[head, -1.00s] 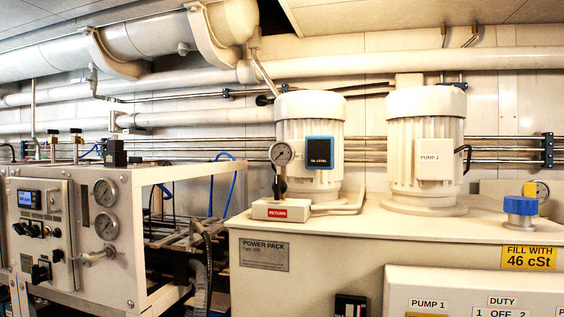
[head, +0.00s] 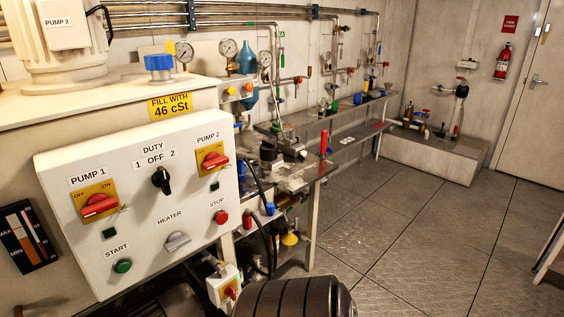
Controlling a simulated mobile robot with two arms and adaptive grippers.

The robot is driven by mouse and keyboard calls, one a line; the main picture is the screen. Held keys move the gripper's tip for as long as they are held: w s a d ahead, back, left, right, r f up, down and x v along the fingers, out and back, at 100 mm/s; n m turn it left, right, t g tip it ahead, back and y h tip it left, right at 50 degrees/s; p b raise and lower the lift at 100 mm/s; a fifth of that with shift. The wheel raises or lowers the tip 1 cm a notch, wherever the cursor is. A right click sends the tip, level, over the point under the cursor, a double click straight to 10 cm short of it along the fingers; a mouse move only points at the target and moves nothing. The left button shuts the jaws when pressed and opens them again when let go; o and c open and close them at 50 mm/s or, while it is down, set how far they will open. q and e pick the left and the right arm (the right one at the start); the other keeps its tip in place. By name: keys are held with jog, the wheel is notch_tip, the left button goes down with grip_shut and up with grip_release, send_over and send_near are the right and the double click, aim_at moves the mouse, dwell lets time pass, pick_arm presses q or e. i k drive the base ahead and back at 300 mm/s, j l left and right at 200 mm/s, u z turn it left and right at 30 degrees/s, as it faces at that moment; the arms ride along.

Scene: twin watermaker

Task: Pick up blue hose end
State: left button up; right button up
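I cannot make out a blue hose end in the head view now. A blue cap (head: 159,67) sits on top of the cream power pack (head: 60,102) at the left, but it is a filler cap, not a hose. Small blue items, too small to identify, are on the workbench and its lower shelf. Neither of my grippers is in view.
A control panel (head: 130,200) with switches fills the left. A cluttered workbench (head: 320,170) runs along the wall. A dark ribbed cylinder (head: 295,298) is at the bottom edge. Open plate floor (head: 420,240) lies to the right, toward a door (head: 535,95) and a fire extinguisher (head: 503,61).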

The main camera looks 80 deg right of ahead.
aim_at(240, 163)
jog(key=z, duration=2.35)
jog(key=u, duration=0.55)
jog(key=i+l+u, duration=0.25)
jog(key=l+u, duration=0.2)
jog(key=l, duration=0.15)
jog(key=i+l+u, duration=0.1)
jog(key=l+u, duration=0.15)
jog(key=l, duration=0.15)
jog(key=l+u, duration=0.25)
jog(key=i+l, duration=0.05)
jog(key=l, duration=0.05)
